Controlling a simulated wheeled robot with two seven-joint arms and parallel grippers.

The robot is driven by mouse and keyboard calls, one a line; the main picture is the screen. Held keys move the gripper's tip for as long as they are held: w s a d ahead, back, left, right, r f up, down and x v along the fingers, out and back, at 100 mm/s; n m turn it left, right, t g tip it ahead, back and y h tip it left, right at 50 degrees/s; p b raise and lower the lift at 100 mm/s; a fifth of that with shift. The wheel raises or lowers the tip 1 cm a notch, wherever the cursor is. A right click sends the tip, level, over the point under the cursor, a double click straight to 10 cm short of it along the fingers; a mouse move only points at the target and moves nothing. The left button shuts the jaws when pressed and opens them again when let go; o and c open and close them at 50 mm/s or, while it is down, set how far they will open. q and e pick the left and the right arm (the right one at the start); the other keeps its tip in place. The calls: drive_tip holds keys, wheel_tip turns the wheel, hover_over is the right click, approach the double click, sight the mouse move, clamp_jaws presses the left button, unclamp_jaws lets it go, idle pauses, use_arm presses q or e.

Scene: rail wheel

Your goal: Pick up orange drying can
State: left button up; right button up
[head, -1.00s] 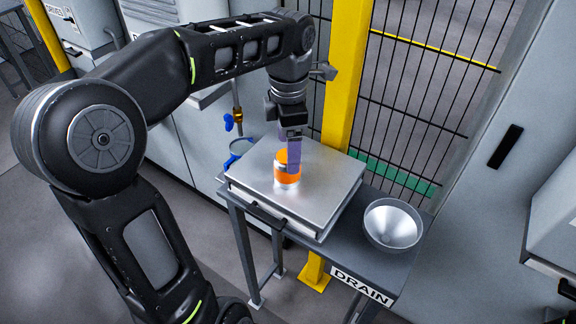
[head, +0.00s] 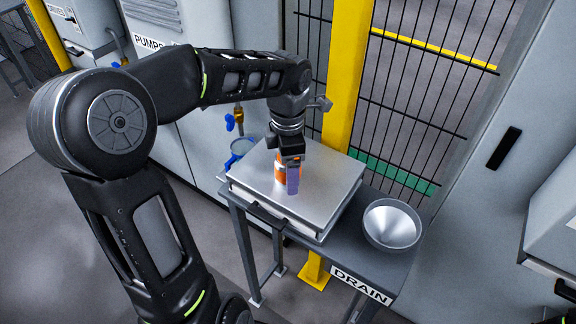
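The orange can (head: 280,176) stands upright on the metal plate (head: 325,191) on top of the bench. Only part of its orange side shows, and the rest is hidden behind my gripper. My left gripper (head: 291,185) points down at the can from above. One purple-grey finger overlaps the front of the can in the picture. The other finger is hidden, so I cannot tell whether the fingers touch the can or how far apart they are. My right gripper is not in view.
A metal funnel bowl (head: 391,224) sits at the right of the bench above the DRAIN label (head: 361,285). A yellow post (head: 346,75) and wire fence (head: 415,100) stand behind. Blue-handled fittings (head: 235,156) are left of the plate. The plate's front is clear.

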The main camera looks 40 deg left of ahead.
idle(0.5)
use_arm(q)
drive_tip(key=c, duration=1.7)
